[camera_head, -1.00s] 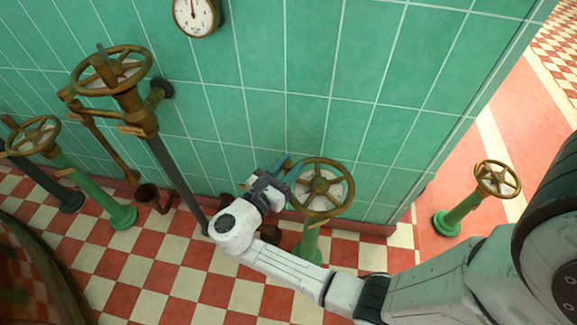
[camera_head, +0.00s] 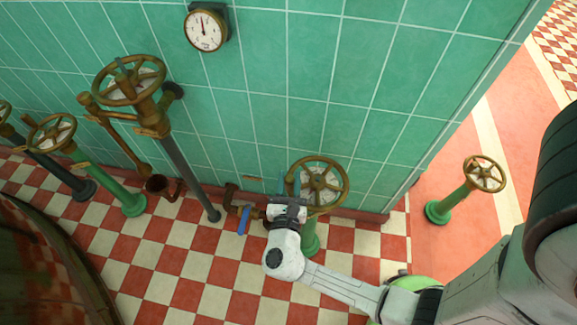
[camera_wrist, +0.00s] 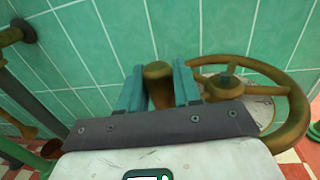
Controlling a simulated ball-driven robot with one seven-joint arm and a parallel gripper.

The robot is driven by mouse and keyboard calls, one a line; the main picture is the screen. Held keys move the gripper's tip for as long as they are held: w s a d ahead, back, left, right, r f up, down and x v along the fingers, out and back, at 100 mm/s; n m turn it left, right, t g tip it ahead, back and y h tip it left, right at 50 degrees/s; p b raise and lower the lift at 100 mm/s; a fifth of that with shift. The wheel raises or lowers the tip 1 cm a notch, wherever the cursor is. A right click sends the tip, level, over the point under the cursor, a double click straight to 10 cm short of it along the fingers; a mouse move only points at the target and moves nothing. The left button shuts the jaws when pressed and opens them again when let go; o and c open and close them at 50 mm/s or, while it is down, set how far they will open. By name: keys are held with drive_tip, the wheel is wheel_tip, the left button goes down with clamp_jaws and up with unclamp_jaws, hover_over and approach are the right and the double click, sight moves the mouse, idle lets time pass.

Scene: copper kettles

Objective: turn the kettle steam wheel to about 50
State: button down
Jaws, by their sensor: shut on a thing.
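A brass handwheel (camera_head: 319,181) with spokes and a pale dial plate beneath stands on a green post near the tiled wall. My gripper (camera_head: 291,184) is at the left side of its rim, fingers pointing toward the wall. In the wrist view my gripper (camera_wrist: 160,84) has its two teal fingers shut on a brown part of the handwheel (camera_wrist: 292,108), on its left rim. The rest of the rim curves away to the right. The dial's markings are too small to read.
A round gauge (camera_head: 206,30) hangs on the wall, its needle about upright. A larger brass wheel (camera_head: 129,80) stands left on a grey post, with smaller wheels beyond. A blue lever (camera_head: 244,220) is low beside my gripper. Another green-post wheel (camera_head: 485,174) stands right.

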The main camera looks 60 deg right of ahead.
sight(311, 207)
drive_tip(key=n+t+y, duration=0.1)
drive_tip(key=s+a+n+t+y, duration=0.1)
drive_tip(key=t, duration=0.1)
drive_tip(key=s+n+t+y, duration=0.1)
drive_tip(key=n+t, duration=0.1)
drive_tip(key=shift+s+a+y, duration=0.2)
drive_tip(key=shift+a+y, duration=0.1)
drive_tip(key=shift+s+a+f+n+t+y+b, duration=0.1)
drive_tip(key=shift+s+a+n+t+y+b, duration=0.15)
drive_tip(key=shift+n+t+y, duration=0.25)
drive_tip(key=shift+s+n+t+y+b, duration=0.15)
drive_tip(key=shift+s+n+t+y, duration=0.25)
drive_tip(key=shift+t+y, duration=0.15)
drive_tip(key=s+n+t+y, duration=0.1)
drive_tip(key=y, duration=0.1)
drive_tip(key=s+n+t+y+b, duration=0.1)
drive_tip(key=n+y, duration=0.1)
drive_tip(key=shift+a, duration=0.1)
drive_tip(key=shift+s+b, duration=0.3)
drive_tip(key=shift+s, duration=0.65)
drive_tip(key=shift+d, duration=0.25)
drive_tip(key=c, duration=0.9)
unclamp_jaws()
